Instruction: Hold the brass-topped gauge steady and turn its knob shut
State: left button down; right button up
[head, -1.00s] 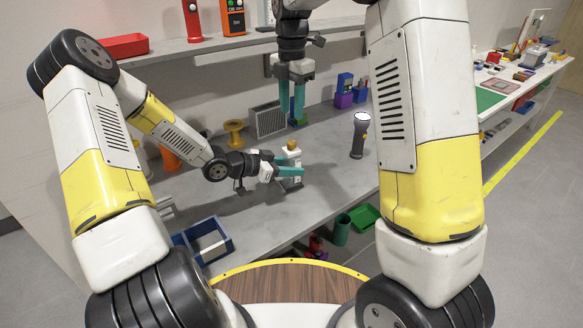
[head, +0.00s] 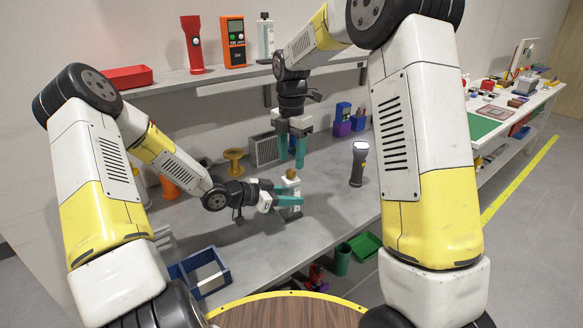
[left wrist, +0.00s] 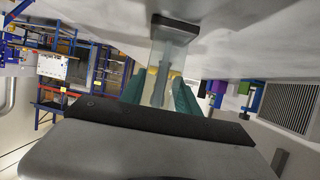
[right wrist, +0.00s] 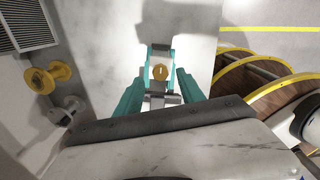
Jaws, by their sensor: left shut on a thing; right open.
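The gauge (head: 291,188) stands upright on the grey bench, with a brass knob (head: 290,175) on top. My left gripper (head: 284,201) is shut on its body from the left. In the left wrist view the gauge (left wrist: 172,50) sits between the teal fingers, its dark base against the bench. My right gripper (head: 292,162) points down just above the knob, open and empty. In the right wrist view the brass knob (right wrist: 160,73) lies between and beyond the open fingers, and the pale body under it is partly hidden.
A black flashlight (head: 358,163) stands upright to the right of the gauge. A blue bin (head: 200,272) sits front left. The bench between gauge and flashlight is clear.

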aim_at(292, 170)
jog(key=shift+f, duration=1.85)
grip_shut()
